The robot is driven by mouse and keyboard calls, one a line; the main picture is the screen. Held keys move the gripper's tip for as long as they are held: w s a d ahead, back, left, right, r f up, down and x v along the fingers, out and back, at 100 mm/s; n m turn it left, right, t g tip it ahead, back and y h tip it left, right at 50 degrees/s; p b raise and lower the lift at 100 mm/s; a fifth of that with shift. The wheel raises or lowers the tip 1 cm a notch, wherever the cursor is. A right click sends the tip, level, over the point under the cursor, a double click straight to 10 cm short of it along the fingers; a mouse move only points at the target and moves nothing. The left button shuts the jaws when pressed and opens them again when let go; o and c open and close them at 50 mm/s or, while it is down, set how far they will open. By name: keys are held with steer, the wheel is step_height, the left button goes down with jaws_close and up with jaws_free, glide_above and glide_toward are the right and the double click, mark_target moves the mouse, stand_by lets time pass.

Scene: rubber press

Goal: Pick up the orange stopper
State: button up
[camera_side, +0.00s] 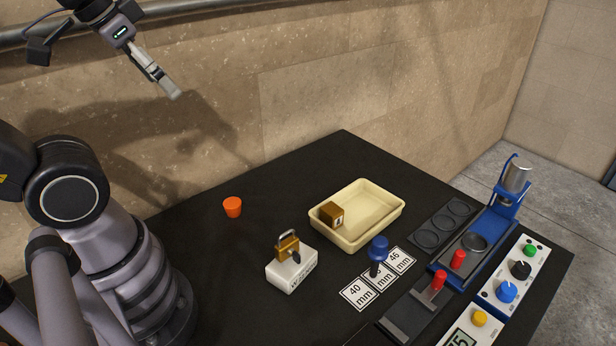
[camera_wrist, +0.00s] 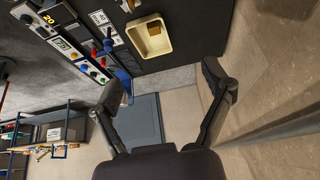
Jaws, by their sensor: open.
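The orange stopper (camera_side: 232,207) stands on the black table, left of the cream tray, in the side view. It looks like a small tapered cup shape, wider at the top. I cannot make it out in the wrist view. My gripper (camera_side: 173,93) is high above the table at the upper left of the side view, well above and apart from the stopper. In the wrist view my gripper (camera_wrist: 160,92) has its two fingers spread wide with nothing between them.
A cream tray (camera_side: 390,223) holds a brown block (camera_side: 332,214). A white block with a brass padlock (camera_side: 287,249) stands in front. Number cards, a blue-knobbed tool (camera_side: 379,250), a blue press (camera_side: 505,205) and control boxes (camera_side: 518,275) fill the right. Table around the stopper is clear.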

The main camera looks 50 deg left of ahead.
steer(key=w+a+f+m+g+y, duration=0.1)
steer(key=w+f+m+g+y, duration=0.15)
steer(key=f+m+y, duration=0.4)
steer(key=w+a+f+m+g+y, duration=0.1)
steer(key=w+f+m+y, duration=0.2)
steer(key=f, duration=0.6)
steer(key=w+a+f+m+g+y, duration=0.1)
steer(key=w+f+m+g+y, duration=0.15)
steer(key=w+f+m, duration=0.4)
steer(key=m+t+y, duration=0.1)
steer(key=m+t, duration=0.4)
steer(key=m, duration=0.1)
glide_toward(233, 205)
steer(key=v, duration=0.3)
steer(key=shift+a+r, duration=0.2)
steer(key=shift+r, duration=0.1)
steer(key=shift+a+f, duration=0.25)
steer(key=shift+f, duration=0.05)
steer(key=x, duration=1.3)
steer(key=shift+w+f, duration=0.1)
steer(key=shift+f, duration=0.1)
steer(key=c, duration=1.3)
steer(key=shift+o, duration=0.2)
